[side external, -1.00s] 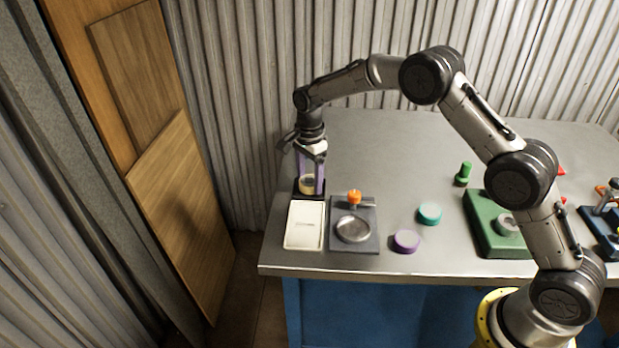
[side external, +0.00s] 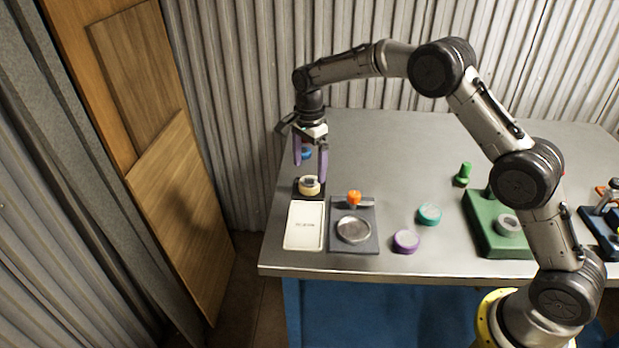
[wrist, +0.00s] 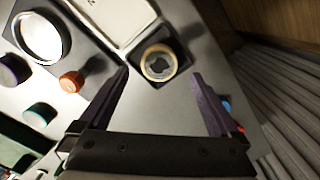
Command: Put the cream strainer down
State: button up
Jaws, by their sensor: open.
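The cream strainer (side external: 309,185) is a short round ring sitting on a small black square base at the table's left, behind a white-cream tray. In the wrist view the strainer (wrist: 159,63) shows as a cream ring with a dark mesh-like centre, on the black base (wrist: 184,58). My gripper (side external: 310,173) is above the strainer, clear of it, with its purple fingers apart and nothing between them. In the wrist view the open fingers (wrist: 160,78) stand either side of empty space, with the strainer beyond them.
A cream tray (side external: 304,226) and a grey plate with a metal dish (side external: 353,230) and orange knob (side external: 354,198) stand in front. Purple (side external: 406,241) and teal (side external: 430,214) discs lie to the right, before a green block (side external: 483,228). A blue thing (side external: 307,153) shows behind the fingers.

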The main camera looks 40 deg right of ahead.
aim_at(309, 182)
notch_tip(309, 182, up, 7)
jog(key=s+d+r+n+t, duration=0.1)
jog(key=s+r+n, duration=0.3)
jog(key=s+r, duration=0.4)
jog(key=s+d+r+n+t, duration=0.15)
jog(key=s+r+n, duration=0.35)
jog(key=s, duration=0.5)
jog(key=s+f+n+t, duration=0.3)
jog(key=s+n, duration=0.6)
jog(key=s, duration=1.2)
jog(key=shift+f, duration=0.7)
